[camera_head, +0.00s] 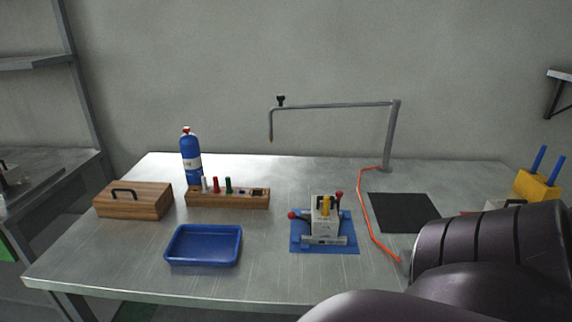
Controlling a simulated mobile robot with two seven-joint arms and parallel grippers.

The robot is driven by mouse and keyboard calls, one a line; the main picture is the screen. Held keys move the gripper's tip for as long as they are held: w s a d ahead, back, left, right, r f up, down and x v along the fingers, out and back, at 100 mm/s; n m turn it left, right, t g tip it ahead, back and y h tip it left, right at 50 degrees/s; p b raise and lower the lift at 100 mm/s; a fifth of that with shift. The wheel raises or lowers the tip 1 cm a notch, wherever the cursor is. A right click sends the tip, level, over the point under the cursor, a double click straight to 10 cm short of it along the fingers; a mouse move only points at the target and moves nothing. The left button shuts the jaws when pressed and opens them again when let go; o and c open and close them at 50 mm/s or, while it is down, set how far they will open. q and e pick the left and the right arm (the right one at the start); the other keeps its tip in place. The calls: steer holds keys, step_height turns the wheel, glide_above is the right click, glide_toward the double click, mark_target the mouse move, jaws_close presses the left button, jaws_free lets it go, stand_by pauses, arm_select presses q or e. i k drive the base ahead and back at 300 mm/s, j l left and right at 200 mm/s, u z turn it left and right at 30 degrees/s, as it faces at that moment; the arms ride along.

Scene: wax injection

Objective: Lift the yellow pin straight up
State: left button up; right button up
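The yellow pin (326,206) stands upright in the top of a pale block-shaped mould (325,227). The mould sits on a blue mat (351,249) at the front middle of the table. Handles with red knobs stick out beside the block, one at its left (293,215) and one at its upper right. A dark arm link of mine fills the lower right of the picture. Neither of my grippers shows, so I cannot see their fingers.
A blue tray (204,262), a wooden rack (228,203) with coloured pins, a wooden box (132,207) and a blue bottle (191,157) stand left. An orange hose (368,215) runs right of the mould, beside a black mat (404,212). A metal post (390,135) with a horizontal bar stands behind.

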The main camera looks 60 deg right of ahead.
mark_target(325, 206)
steer(key=z, duration=2.05)
steer(key=j, duration=0.55)
steer(key=u, duration=0.05)
